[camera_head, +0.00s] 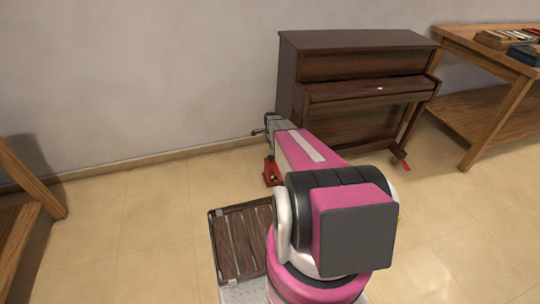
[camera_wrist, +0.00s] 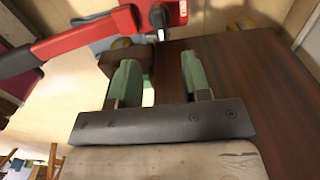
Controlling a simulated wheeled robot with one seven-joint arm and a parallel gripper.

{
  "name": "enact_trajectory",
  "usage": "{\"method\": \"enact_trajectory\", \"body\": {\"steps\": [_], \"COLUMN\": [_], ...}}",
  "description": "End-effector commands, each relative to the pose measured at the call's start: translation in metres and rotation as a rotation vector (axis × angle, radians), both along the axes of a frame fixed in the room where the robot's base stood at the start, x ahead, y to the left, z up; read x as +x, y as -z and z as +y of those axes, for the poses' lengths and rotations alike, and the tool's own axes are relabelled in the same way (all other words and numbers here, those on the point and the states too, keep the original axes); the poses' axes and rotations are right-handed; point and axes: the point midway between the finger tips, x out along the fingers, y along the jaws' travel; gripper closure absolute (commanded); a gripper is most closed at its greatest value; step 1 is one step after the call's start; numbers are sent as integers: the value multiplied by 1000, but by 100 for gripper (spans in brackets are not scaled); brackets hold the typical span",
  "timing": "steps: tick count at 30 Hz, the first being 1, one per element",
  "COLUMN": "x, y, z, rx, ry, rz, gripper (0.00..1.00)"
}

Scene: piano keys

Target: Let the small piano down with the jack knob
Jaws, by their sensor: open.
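The small piano (camera_head: 350,68) is a dark brown upright against the wall in the head view. Its brown wood appears to fill the right of the wrist view (camera_wrist: 255,85). The red jack (camera_head: 271,172) stands low at the piano's left end, partly hidden by my arm; it also shows at the top of the wrist view (camera_wrist: 85,38). The dark jack knob (camera_wrist: 157,17) is on its red body, beyond my fingertips. My gripper (camera_wrist: 160,62) is open, its two green-padded fingers apart with nothing held between them. In the head view my gripper (camera_head: 264,126) is small beside the piano's left side.
A wooden workbench (camera_head: 480,45) with boxes and tools stands at the right. A slatted dark wooden piece (camera_head: 238,243) lies low in front of my arm. A wooden table (camera_head: 30,180) is at the left edge. Tiled floor (camera_head: 150,205) is clear left of the jack.

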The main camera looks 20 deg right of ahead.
Motion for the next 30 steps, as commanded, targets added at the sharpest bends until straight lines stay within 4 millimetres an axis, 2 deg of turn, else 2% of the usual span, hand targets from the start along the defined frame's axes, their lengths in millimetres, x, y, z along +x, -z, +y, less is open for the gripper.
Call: {"method": "enact_trajectory", "body": {"steps": [9, 15, 19, 26, 29, 30], "x": [1, 1, 0, 0, 0, 0], "y": [55, 84, 91, 91, 91, 91], "z": [0, 0, 0, 1, 1, 1], "rx": [1, 1, 1, 1, 1, 1], "ry": [-2, -3, -3, -3, -3, -3], "rz": [1, 0, 0, -1, -1, -1], "gripper": [56, 56, 56, 56, 86, 99]}}
